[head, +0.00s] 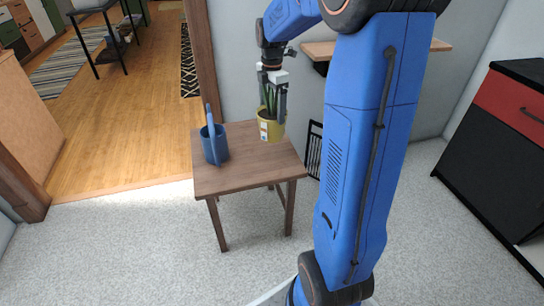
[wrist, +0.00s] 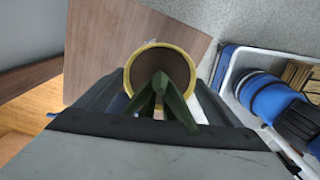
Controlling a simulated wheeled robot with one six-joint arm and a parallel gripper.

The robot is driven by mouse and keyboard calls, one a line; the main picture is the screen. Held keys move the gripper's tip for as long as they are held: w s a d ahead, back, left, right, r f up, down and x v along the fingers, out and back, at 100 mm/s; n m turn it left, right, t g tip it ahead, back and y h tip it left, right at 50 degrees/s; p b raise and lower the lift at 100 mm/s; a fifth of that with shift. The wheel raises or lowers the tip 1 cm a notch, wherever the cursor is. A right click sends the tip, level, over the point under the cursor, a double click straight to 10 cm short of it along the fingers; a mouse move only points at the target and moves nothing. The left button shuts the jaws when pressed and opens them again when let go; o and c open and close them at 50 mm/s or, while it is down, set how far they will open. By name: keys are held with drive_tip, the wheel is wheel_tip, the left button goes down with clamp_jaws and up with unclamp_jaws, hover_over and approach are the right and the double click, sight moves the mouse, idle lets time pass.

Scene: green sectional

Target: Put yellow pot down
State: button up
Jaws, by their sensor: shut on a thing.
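The yellow pot (head: 270,129) with a green plant in it is over the right part of a small wooden table (head: 238,173). My gripper (head: 272,103) is shut on the pot from above, with the plant between the fingers. In the wrist view the pot (wrist: 161,50) shows its round rim and dark soil, with the table top (wrist: 110,45) beneath it. I cannot tell whether the pot's base touches the table.
A blue watering can (head: 215,146) stands on the left part of the table. A wooden shelf (head: 318,49) is on the wall behind. A black and red cabinet (head: 505,125) stands at the right. The table's front part is clear.

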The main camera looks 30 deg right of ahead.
sight(272, 130)
drive_tip(key=m, duration=0.9)
drive_tip(key=shift+m, duration=0.4)
drive_tip(key=m, duration=0.3)
drive_tip(key=shift+r+m, duration=0.1)
drive_tip(key=shift+m, duration=0.2)
drive_tip(key=m, duration=1.2)
drive_tip(key=shift+m, duration=0.4)
drive_tip(key=shift+f, duration=5)
